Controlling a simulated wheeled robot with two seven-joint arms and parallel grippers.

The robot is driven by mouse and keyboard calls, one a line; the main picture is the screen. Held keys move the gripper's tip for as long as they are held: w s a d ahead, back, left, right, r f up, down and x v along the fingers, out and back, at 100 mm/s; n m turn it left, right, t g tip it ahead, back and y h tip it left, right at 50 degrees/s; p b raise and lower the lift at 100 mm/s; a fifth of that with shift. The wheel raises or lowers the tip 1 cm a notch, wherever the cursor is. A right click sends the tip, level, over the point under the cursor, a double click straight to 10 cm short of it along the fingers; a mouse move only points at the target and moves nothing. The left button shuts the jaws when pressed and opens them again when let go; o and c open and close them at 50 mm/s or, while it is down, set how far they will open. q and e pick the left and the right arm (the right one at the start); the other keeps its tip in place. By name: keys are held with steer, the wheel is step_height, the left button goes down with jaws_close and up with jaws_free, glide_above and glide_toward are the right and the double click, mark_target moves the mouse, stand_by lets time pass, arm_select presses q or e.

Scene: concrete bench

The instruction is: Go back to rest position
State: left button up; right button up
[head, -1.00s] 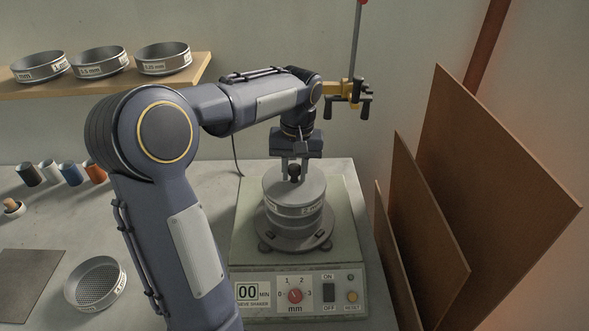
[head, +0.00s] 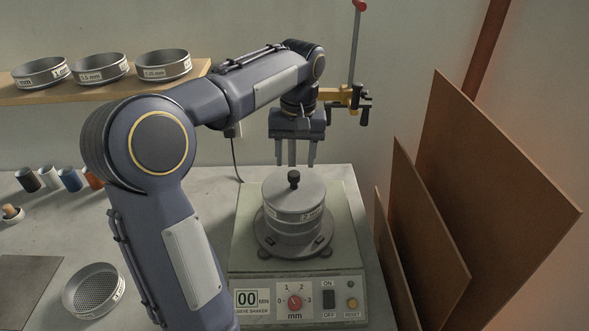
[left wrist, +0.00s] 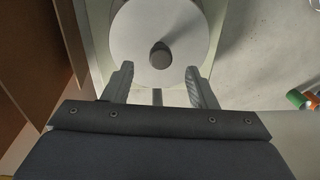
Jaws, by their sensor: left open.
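My left gripper (head: 295,152) is open and empty, pointing down, above and behind the lid of the sieve stack. In the left wrist view its two fingers (left wrist: 160,84) are spread, with the lid's dark knob (left wrist: 160,55) beyond their tips. The sieve stack (head: 297,218) is closed by a grey lid with a black knob (head: 294,179). It sits upright on the sieve shaker (head: 243,222). My right gripper is not in view.
A shelf (head: 100,93) at the back left holds three sieves. Another sieve (head: 95,291) lies on the bench at front left. Brown boards (head: 490,190) lean at right. A yellow clamp on a rod (head: 350,97) stands close to the gripper.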

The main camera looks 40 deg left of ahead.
arm_select(q)
steer(key=shift+r, duration=0.85)
steer(key=shift+s+d, duration=0.2)
steer(key=shift+s, duration=0.1)
steer(key=s+d+f+m+t+h, duration=0.2)
steer(key=s+d+f+m+t, duration=0.1)
steer(key=s+d+f, duration=0.2)
steer(key=s+d+f+m+t+h, duration=0.2)
steer(key=s+d+f, duration=0.2)
steer(key=s+d, duration=0.5)
steer(key=s, duration=0.5)
steer(key=shift+d+f+m+t, duration=0.35)
steer(key=shift+f+m+t, duration=0.05)
